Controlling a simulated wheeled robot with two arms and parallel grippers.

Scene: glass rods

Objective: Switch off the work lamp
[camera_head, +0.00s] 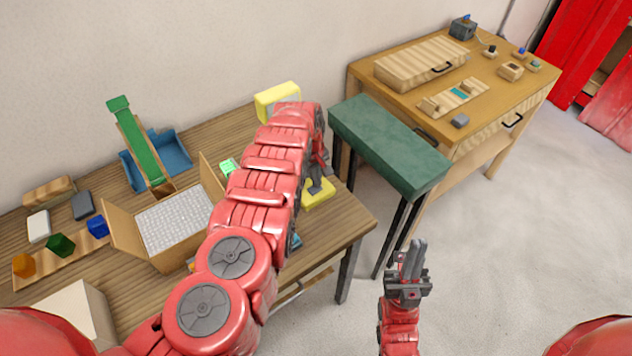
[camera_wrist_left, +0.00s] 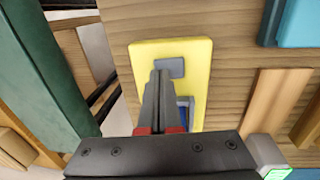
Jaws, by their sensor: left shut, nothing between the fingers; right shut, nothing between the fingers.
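A yellow block (camera_head: 276,99) with a pale face, perhaps the lamp's head, stands at the back of the wooden table, partly behind my left arm. A yellow base plate (camera_head: 321,194) lies on the table near its right edge. In the left wrist view the yellow plate (camera_wrist_left: 146,58) carries a grey pad (camera_wrist_left: 172,67) and a blue part behind my fingers. My left gripper (camera_head: 316,188) is shut and empty over this plate, its tips (camera_wrist_left: 162,72) at the pad's edge; contact cannot be told. My right gripper (camera_head: 416,244) is shut and empty over the floor.
An open carton (camera_head: 125,228), a green chute (camera_head: 140,145) with blue trays, and coloured blocks (camera_head: 60,245) fill the table's left. A green-topped stand (camera_head: 388,140) is beside the table. A drawer desk (camera_head: 510,103) stands behind. Floor at right is clear.

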